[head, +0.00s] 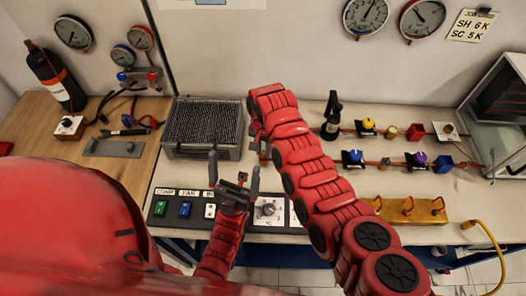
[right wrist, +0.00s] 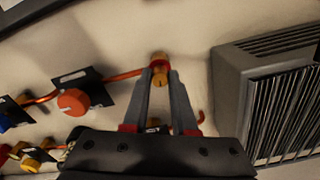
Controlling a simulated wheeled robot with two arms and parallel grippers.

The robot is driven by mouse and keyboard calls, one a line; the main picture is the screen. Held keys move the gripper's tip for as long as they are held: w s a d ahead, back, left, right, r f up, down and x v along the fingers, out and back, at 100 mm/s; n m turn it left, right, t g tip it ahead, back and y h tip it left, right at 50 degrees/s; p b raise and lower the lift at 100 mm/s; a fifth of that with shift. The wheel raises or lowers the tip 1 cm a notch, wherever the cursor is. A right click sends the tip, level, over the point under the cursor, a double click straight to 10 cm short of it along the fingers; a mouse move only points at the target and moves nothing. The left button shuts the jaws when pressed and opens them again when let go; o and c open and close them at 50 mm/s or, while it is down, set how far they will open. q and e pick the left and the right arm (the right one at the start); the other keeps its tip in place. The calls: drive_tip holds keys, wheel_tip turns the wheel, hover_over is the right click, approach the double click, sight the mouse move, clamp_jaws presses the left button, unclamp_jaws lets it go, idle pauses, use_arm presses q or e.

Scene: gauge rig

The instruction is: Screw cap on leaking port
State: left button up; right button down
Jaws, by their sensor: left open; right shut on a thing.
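The cap is at a red-ringed pipe end, the port (right wrist: 158,58), where a copper pipe stops. Cap and port look in line and touching, but I cannot tell how far the cap is seated. In the head view my right arm hides most of its gripper. My left gripper (head: 234,172) is open and empty above the front of the bench, near the switch panel (head: 186,207). No leak is visible.
A grey finned unit (head: 203,128) stands left of my right arm, close to the port in the right wrist view. Valves with yellow (head: 368,123) and blue (head: 355,156) knobs sit on copper pipes to the right. A brass manifold (head: 410,208) lies at the bench front.

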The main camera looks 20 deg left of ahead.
drive_tip(key=shift+w+d+f, duration=0.1)
drive_tip(key=shift+d, duration=0.05)
drive_tip(key=shift+m+b, duration=1.6)
drive_tip(key=shift+m, duration=1.2)
drive_tip(key=shift+d+b, duration=0.1)
drive_tip(key=shift+b, duration=0.2)
